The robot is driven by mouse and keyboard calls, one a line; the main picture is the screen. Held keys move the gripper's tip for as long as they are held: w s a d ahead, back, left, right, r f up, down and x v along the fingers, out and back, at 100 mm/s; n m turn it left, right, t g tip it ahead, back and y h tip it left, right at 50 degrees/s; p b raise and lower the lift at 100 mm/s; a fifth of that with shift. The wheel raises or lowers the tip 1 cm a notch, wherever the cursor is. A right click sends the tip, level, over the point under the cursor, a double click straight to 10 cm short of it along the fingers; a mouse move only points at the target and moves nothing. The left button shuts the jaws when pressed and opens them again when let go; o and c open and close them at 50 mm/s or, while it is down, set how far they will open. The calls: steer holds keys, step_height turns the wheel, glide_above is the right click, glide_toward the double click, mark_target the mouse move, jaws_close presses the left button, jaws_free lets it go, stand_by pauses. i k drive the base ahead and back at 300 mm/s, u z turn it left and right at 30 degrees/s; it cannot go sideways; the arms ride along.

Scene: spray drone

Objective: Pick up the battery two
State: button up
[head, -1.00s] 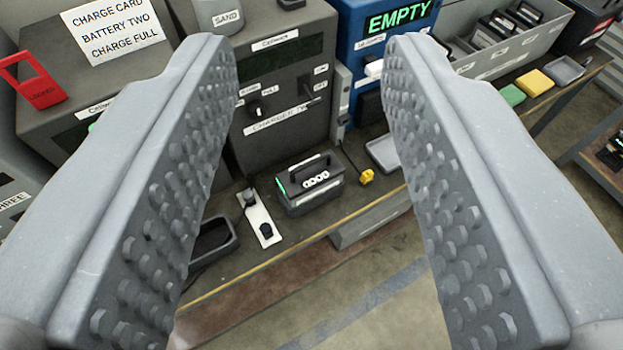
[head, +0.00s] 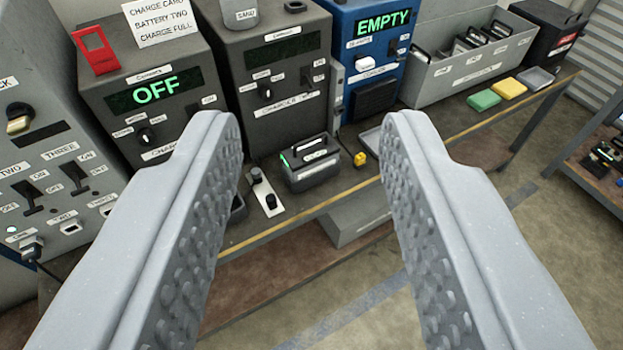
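A dark grey battery with a top handle and a pale label (head: 310,163) sits upright on the bench, in front of a grey charger. A small green light shows at its left end. Its label is too small to read, so I cannot tell if it is battery two. Other battery-like blocks with handles (head: 462,46) stand in a grey bin at the back right. My gripper (head: 305,125) is open and empty. Its two studded fingers frame the battery from above and nearer to me, apart from it.
Chargers (head: 150,85) line the back of the bench (head: 300,208), one reading OFF. A blue unit (head: 377,60) reads EMPTY. A white switch strip (head: 263,192) and a yellow plug (head: 360,159) flank the battery. Green (head: 483,100) and yellow pads lie right. Floor in front is free.

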mark_target(309, 157)
steer(key=u, duration=0.4)
steer(key=i, duration=1.25)
steer(key=z, duration=0.6)
